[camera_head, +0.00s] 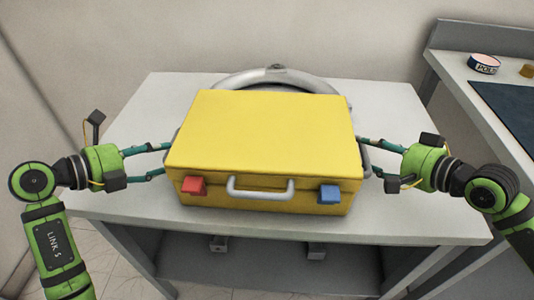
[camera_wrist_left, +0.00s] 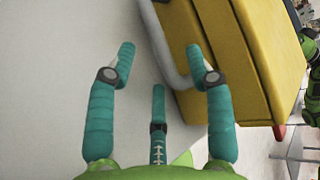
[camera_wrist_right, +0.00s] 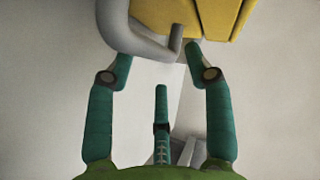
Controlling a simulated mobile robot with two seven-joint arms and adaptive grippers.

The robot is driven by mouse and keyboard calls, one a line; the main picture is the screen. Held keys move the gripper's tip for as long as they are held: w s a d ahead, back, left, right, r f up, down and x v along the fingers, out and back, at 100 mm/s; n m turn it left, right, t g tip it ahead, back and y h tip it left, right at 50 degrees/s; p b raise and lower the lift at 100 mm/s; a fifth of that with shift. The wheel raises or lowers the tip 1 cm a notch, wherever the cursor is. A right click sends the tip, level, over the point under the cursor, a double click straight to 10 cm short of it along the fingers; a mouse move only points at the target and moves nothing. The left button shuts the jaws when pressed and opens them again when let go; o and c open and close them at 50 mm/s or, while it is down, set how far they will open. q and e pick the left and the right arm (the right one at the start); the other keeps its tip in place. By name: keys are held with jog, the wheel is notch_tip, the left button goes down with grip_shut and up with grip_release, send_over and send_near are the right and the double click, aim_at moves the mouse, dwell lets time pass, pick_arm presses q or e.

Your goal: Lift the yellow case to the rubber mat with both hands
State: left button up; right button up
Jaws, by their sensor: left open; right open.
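The yellow case (camera_head: 262,130) lies flat and closed on the white table, with a grey front handle (camera_head: 260,188), a red latch (camera_head: 194,186) and a blue latch (camera_head: 329,194). My left gripper (camera_head: 168,159) is open at its left side; in the left wrist view a grey side handle (camera_wrist_left: 170,50) appears between the fingertips. My right gripper (camera_head: 367,156) is open at its right side; in the right wrist view the other side handle (camera_wrist_right: 135,40) appears across the fingertips' gap. Contact is unclear. A dark mat (camera_head: 512,108) lies on the right-hand bench.
A grey ring-shaped thing (camera_head: 275,76) stands behind the case, partly hidden. The right-hand bench (camera_head: 455,72) holds a roll of tape (camera_head: 484,64) and a small orange-brown object (camera_head: 527,71).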

aim_at(166, 154)
pick_arm(q)
jog(key=shift+x, duration=1.9)
pick_arm(e)
jog(key=shift+x, duration=1.9)
pick_arm(q)
jog(key=shift+r, duration=0.1)
grip_shut()
pick_arm(e)
grip_shut()
jog(key=shift+s, duration=0.1)
